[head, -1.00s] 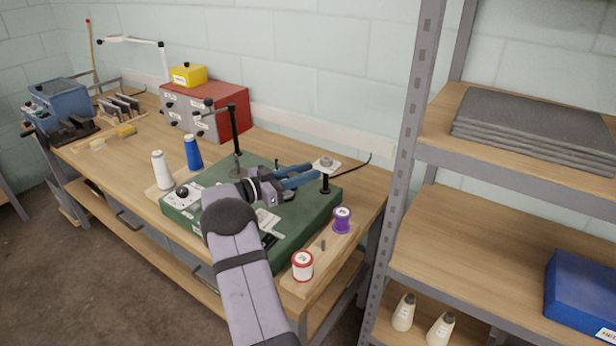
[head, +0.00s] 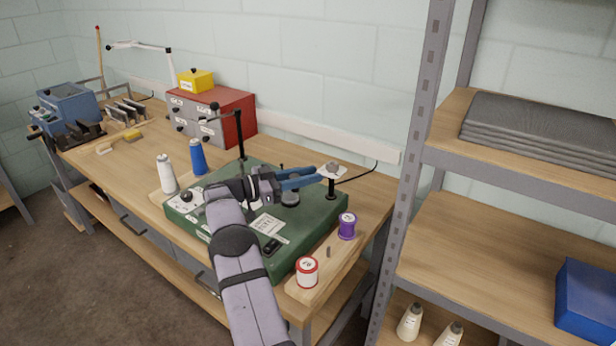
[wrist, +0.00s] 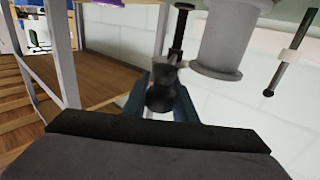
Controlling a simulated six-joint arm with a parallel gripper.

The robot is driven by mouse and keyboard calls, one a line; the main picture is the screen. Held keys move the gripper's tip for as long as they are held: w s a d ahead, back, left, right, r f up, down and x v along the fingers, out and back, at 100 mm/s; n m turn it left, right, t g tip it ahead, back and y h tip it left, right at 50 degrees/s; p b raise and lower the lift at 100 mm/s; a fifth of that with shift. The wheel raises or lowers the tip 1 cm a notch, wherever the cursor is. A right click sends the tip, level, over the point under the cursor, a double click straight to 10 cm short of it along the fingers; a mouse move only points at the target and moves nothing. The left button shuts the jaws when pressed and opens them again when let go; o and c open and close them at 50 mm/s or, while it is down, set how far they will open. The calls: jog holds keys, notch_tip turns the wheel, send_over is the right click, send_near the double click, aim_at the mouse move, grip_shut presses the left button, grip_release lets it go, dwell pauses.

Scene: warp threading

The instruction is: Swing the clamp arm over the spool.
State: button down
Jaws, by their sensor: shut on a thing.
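My gripper (head: 322,176) reaches across the green machine base (head: 318,214) from the left. Its blue fingers are shut on a dark knob-like part (wrist: 164,88), seen between them in the wrist view. In the head view the fingertips meet a pale plate (head: 333,171) at the top of a short black post (head: 331,189), which looks like the clamp arm. A grey spool (wrist: 222,42) shows beside the fingers in the wrist view. A grey round top (head: 290,199) just below the fingers in the head view seems to be that spool. The fingers hide part of the clamp arm.
A tall black post (head: 241,138) stands at the base's back left. Blue (head: 197,158) and white (head: 166,175) thread cones are to the left. Purple (head: 347,226) and red-white (head: 307,273) spools stand on a wooden strip at the right. A metal shelf (head: 402,170) is beyond.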

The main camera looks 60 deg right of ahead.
jog(key=shift+r, duration=0.1)
jog(key=c, duration=1.4)
grip_release()
jog(key=shift+c, duration=0.2)
jog(key=b+v, duration=0.2)
jog(key=v, duration=0.5)
jog(key=shift+w, duration=0.15)
jog(key=shift+a, duration=0.15)
jog(key=shift+c, duration=0.6)
